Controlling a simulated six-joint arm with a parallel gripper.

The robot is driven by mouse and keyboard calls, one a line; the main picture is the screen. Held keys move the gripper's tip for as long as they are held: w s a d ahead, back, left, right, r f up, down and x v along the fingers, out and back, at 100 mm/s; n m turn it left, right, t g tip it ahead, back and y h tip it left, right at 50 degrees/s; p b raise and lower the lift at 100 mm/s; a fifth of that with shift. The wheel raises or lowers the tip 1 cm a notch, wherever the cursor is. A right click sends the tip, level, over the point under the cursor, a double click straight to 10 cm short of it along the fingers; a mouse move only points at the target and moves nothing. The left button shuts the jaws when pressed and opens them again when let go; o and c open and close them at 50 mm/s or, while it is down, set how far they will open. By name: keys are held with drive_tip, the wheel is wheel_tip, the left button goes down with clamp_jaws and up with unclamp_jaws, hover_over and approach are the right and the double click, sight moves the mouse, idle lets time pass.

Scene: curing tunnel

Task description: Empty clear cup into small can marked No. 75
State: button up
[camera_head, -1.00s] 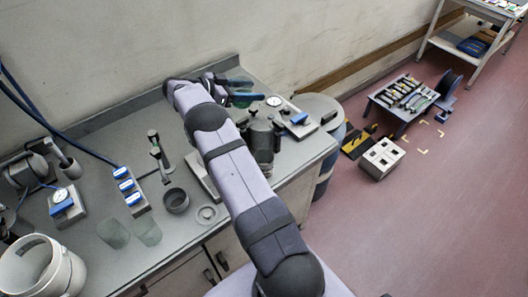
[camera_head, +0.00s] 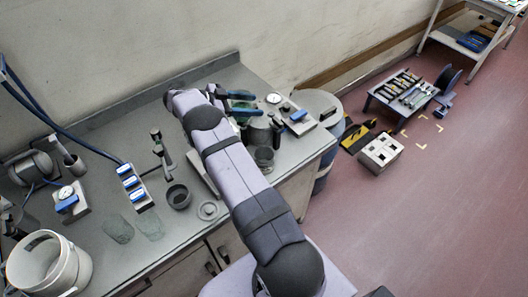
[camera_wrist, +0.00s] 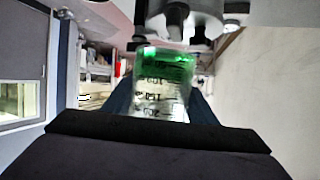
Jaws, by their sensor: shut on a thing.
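A clear cup (camera_wrist: 160,88) with dark graduation marks and green liquid is between my fingers in the wrist view. Its green part is toward the top of that picture. My gripper (camera_head: 241,102) is shut on it, above the back of the counter in the head view, where the cup is small and mostly hidden by the fingers. A small dark grey open can (camera_head: 178,196) stands on the counter at left of my arm. I cannot read any number on it, so I cannot tell whether it is No. 75.
A flat ring (camera_head: 209,210) lies beside the dark can. A white bucket (camera_head: 80,268), clear vessels (camera_head: 151,226) and a blue-fronted block (camera_head: 131,187) stand left. A glass vessel (camera_head: 264,158) and a gauge device (camera_head: 298,115) are right of my arm.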

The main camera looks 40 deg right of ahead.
drive_tip(key=shift+s+m+t+p, duration=0.3)
drive_tip(key=shift+p, duration=0.5)
drive_tip(key=s+m+t+p, duration=0.1)
drive_tip(key=p, duration=0.2)
drive_tip(key=shift+s+r+m+p, duration=0.1)
drive_tip(key=shift+s+m+p, duration=0.1)
drive_tip(key=shift+m+p, duration=0.15)
drive_tip(key=shift+s+f+m+t+b, duration=0.3)
drive_tip(key=shift+f+m+t, duration=0.35)
drive_tip(key=shift+t, duration=0.1)
drive_tip(key=shift+s+f+m+t+b, duration=0.35)
drive_tip(key=shift+f+m+t, duration=0.25)
drive_tip(key=shift+m+t, duration=0.1)
drive_tip(key=shift+s+f+m+t+b, duration=0.3)
drive_tip(key=shift+f+m+t, duration=0.3)
drive_tip(key=shift+t, duration=0.15)
drive_tip(key=shift+f+m+t+b, duration=0.3)
drive_tip(key=shift+m+t+b, duration=0.2)
drive_tip(key=shift+b, duration=0.65)
drive_tip(key=shift+r, duration=0.25)
drive_tip(key=shift+m+b, duration=0.3)
drive_tip(key=shift+b, duration=0.05)
